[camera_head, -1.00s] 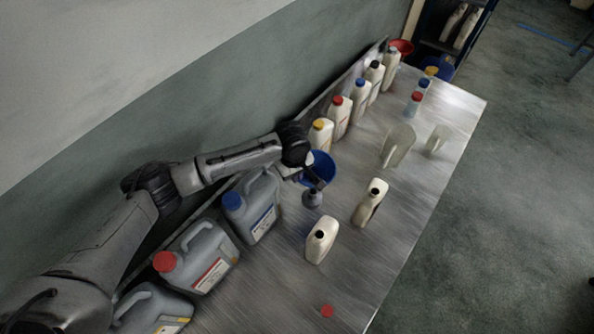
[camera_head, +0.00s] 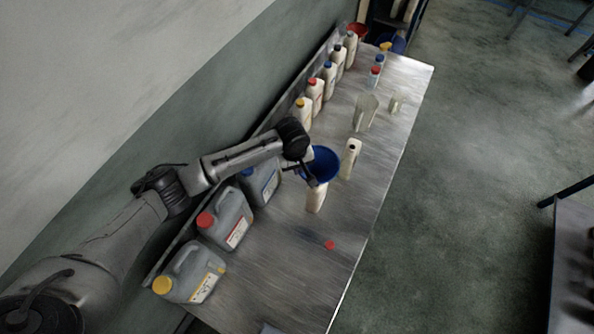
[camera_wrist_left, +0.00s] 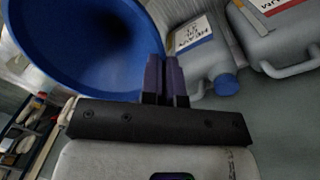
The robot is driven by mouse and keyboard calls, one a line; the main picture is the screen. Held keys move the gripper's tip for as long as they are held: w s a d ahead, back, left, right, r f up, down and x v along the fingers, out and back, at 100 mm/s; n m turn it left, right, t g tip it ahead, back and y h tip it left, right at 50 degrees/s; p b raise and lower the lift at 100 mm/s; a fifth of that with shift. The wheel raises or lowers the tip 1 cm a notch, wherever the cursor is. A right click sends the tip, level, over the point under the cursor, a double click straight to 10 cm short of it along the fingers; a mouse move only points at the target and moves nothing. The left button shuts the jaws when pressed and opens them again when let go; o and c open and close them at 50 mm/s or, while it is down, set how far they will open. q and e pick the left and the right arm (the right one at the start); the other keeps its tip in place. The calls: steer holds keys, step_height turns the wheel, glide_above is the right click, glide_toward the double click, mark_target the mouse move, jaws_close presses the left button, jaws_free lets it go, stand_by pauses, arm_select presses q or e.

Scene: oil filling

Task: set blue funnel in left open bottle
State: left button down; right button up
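The blue funnel (camera_head: 322,160) is over the left open bottle (camera_head: 316,198), a cream bottle standing on the metal table. The funnel hides the bottle's mouth, so I cannot tell whether the spout is inside it. My left gripper (camera_head: 309,176) is at the funnel's near left edge and looks shut on it. In the left wrist view the fingers (camera_wrist_left: 166,80) are close together beside the funnel's wide blue bowl (camera_wrist_left: 85,45). The other open bottle (camera_head: 351,157) stands upright to the right. My right gripper is not in view.
Grey jugs with a red cap (camera_head: 205,220) and a yellow cap (camera_head: 163,286) stand along the left, with a blue-capped jug (camera_head: 262,182) beyond. Capped bottles (camera_head: 315,93) line the wall. Clear jugs (camera_head: 366,112) stand farther back. A red cap (camera_head: 330,245) lies on the clear front area.

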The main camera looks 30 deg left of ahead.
mark_target(317, 171)
arm_select(q)
steer(key=shift+w+a+m, duration=0.1)
steer(key=shift+w+m, duration=0.15)
steer(key=shift+m, duration=0.05)
steer(key=shift+w+r, duration=0.2)
steer(key=shift+w, duration=0.15)
steer(key=shift+a+m, duration=0.1)
steer(key=shift+m, duration=0.2)
step_height(317, 171, down, 2)
steer(key=b, duration=0.2)
steer(key=shift+f+b, duration=0.1)
steer(key=shift+b, duration=0.25)
steer(key=f+b, duration=0.2)
steer(key=b, duration=0.1)
steer(key=shift+s, duration=0.1)
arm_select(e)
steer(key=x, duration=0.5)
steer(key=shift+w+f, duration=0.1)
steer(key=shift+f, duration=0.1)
arm_select(q)
steer(key=shift+p, duration=0.3)
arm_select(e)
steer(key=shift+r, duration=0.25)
arm_select(q)
steer(key=shift+f+p, duration=0.15)
steer(key=shift+p, duration=0.15)
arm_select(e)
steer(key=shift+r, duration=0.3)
